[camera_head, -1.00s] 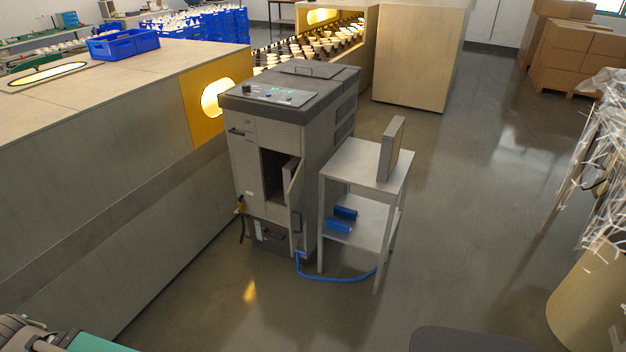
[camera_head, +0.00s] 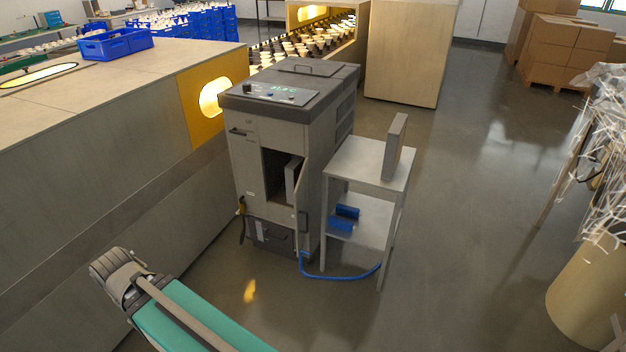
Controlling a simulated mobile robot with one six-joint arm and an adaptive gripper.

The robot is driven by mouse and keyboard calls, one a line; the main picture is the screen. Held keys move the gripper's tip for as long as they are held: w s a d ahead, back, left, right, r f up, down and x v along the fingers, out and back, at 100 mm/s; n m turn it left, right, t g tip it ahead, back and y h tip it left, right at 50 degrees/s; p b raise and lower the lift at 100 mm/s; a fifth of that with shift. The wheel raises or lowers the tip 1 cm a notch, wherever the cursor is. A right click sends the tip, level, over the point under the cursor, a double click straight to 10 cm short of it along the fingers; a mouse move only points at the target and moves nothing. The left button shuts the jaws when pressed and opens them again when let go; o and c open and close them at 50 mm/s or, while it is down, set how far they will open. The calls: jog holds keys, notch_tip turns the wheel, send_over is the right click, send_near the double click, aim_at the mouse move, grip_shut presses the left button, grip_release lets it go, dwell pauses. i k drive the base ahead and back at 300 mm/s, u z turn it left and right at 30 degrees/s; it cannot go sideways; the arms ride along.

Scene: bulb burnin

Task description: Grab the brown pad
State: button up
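No pad in view is plainly brown. A flat grey-beige pad-like panel (camera_head: 396,147) stands upright on the top of a small grey metal table (camera_head: 352,160), near its right side. A second, paler panel (camera_head: 291,180) stands upright in the open bay of a grey machine (camera_head: 292,130), partly hidden in shadow. I cannot tell which of the two is the pad named. My gripper's fingers do not show.
A blue hose (camera_head: 340,277) loops along the floor between machine and table. A long bench-like housing (camera_head: 90,130) fills the left. A tan drum (camera_head: 585,305) stands at the right. Floor right of the table is clear.

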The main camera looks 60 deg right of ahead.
aim_at(292, 171)
jog(key=z, duration=1.7)
jog(key=i, duration=1.05)
jog(key=k, duration=0.9)
jog(key=z, duration=0.05)
